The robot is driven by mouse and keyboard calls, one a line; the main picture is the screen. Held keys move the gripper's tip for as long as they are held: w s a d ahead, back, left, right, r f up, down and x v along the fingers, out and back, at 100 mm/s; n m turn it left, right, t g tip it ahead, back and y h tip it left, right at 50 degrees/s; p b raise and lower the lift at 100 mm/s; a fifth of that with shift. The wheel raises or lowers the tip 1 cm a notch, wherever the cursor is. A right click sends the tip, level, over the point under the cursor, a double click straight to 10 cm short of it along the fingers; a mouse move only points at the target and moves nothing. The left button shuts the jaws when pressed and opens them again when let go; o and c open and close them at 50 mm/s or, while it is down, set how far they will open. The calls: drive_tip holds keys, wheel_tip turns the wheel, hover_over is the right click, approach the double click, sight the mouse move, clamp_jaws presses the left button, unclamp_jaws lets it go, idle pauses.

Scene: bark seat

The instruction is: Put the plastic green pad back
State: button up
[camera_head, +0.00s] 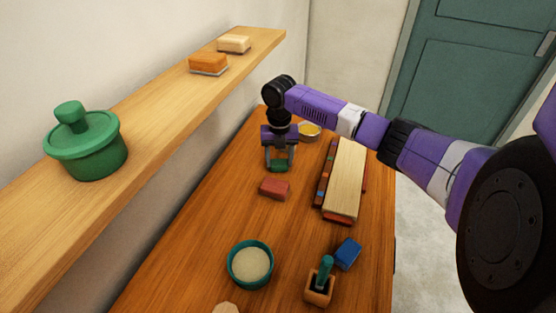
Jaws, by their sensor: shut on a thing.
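My gripper (279,160) points down over the far part of the wooden table, shut on a small green pad (278,168). Only part of the pad shows between the fingers. I cannot tell whether it touches the table or hangs just above it. A reddish block (274,188) lies close by, on the near side of my gripper.
A yellow-filled dish (310,131) stands behind my gripper. A long pale board (345,180) lies right. Nearer are a teal bowl (250,265), a blue block (348,253) and a green-handled holder (320,285). The left shelf (160,118) carries a green lidded pot (86,145), an orange block (208,64) and a cream block (233,43).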

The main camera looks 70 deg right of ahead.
sight(280, 162)
drive_tip(key=o, duration=1.2)
drive_tip(key=shift+f, duration=0.1)
wheel_tip(280, 162, up, 12)
drive_tip(key=b, duration=0.2)
drive_tip(key=shift+r, duration=0.2)
drive_tip(key=shift+s, duration=0.15)
